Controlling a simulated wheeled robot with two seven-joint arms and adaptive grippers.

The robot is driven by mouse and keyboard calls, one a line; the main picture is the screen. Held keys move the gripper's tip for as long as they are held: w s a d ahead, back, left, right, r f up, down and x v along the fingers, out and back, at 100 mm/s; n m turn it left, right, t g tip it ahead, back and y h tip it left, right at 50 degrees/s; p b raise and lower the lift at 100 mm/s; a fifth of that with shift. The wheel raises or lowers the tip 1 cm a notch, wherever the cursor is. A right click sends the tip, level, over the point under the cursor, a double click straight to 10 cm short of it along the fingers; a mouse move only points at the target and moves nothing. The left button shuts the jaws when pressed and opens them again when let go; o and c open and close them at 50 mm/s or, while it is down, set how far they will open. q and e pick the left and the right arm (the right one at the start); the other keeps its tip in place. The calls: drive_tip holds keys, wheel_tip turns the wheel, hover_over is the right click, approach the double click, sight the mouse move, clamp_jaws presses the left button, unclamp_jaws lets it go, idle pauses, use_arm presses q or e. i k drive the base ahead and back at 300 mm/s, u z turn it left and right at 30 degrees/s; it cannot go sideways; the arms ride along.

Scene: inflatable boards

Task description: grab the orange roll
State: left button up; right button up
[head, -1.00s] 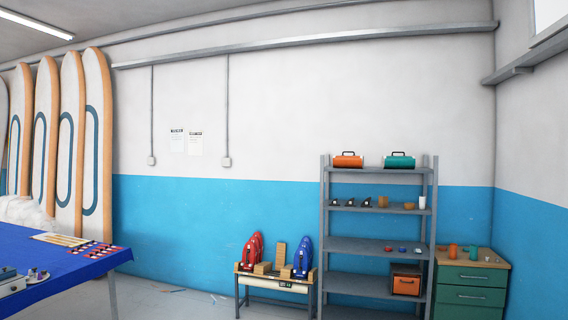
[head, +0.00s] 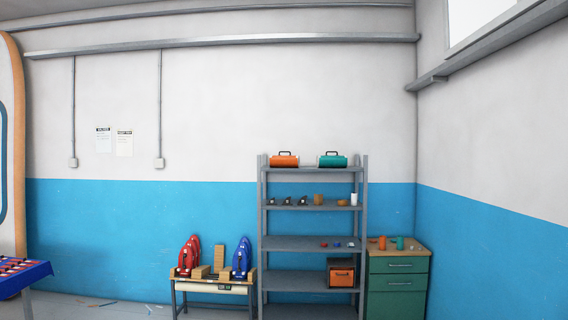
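An orange roll-shaped object with a dark handle (head: 284,161) lies on the top shelf of the grey rack, at the left. A teal one of the same shape (head: 332,161) lies to its right. A small orange upright cylinder (head: 382,243) stands on the green drawer cabinet, beside a small teal one (head: 400,243). I cannot tell from this distance which orange object is the roll. Neither of my grippers is in view.
The grey rack (head: 262,225) stands against the wall, with the green cabinet (head: 397,284) to its right. A blue-covered table (head: 30,272) is at the far left.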

sight(275, 161)
drive_tip(key=u, duration=2.9)
drive_tip(key=i, duration=4.25)
drive_tip(key=z, duration=2.9)
drive_tip(key=i, duration=1.55)
